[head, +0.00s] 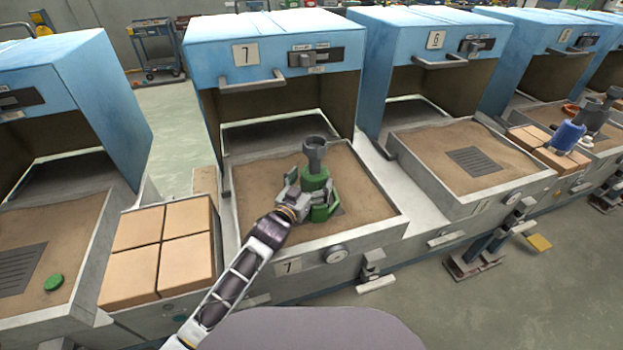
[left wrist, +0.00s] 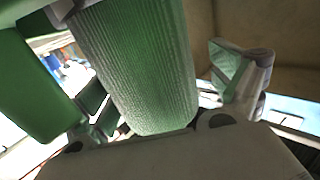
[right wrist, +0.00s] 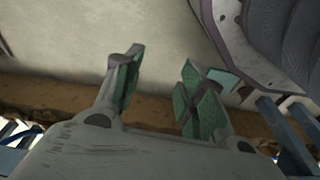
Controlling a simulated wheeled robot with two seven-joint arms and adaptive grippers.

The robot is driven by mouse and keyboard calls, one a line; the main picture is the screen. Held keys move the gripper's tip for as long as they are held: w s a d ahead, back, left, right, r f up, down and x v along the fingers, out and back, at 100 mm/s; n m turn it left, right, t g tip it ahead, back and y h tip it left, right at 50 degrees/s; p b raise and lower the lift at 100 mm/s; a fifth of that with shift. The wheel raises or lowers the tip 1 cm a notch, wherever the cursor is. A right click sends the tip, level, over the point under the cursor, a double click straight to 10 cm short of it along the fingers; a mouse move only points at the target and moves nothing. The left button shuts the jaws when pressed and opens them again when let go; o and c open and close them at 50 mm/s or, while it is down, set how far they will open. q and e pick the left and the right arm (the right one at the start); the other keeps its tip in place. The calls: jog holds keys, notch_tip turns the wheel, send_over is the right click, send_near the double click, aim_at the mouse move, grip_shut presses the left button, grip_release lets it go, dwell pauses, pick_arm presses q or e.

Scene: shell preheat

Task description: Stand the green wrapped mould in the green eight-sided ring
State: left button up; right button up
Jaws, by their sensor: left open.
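The green wrapped mould (head: 315,179) stands upright over the sand bed of station 7, with a grey cup on top. The green eight-sided ring (head: 326,211) is around its lower part; its seating is hidden. My left gripper (head: 296,195) is low at the mould's left side, fingers apart. In the left wrist view the mould's ribbed green side (left wrist: 140,75) fills the space between the open fingers, and a smooth green piece, perhaps the ring, is at the left. My right gripper (right wrist: 160,85) is open and empty in the right wrist view, outside the head view.
The blue furnace hood 7 (head: 275,45) rises behind the sand bed (head: 262,185). Tan blocks (head: 160,250) fill a tray at the left. A green disc (head: 53,284) lies on the left bed. A blue mould (head: 567,137) and grey ones are far right.

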aim_at(306, 188)
pick_arm(q)
jog(key=v, duration=0.3)
jog(key=shift+s, duration=0.1)
jog(key=shift+p+v, duration=0.4)
jog(key=shift+v, duration=1.45)
pick_arm(e)
jog(key=shift+s+d+f, duration=0.15)
jog(key=shift+d+f, duration=0.1)
jog(key=shift+f, duration=0.4)
jog(key=shift+s+d+f, duration=0.15)
jog(key=shift+d+f, duration=0.1)
jog(key=shift+f, duration=0.4)
pick_arm(q)
jog(key=shift+a+r, duration=0.1)
jog(key=shift+r, duration=0.05)
pick_arm(e)
jog(key=shift+s+f, duration=0.15)
jog(key=shift+s, duration=0.35)
pick_arm(q)
jog(key=shift+r, duration=0.15)
pick_arm(e)
jog(key=shift+d+f, duration=0.15)
jog(key=shift+d, duration=0.05)
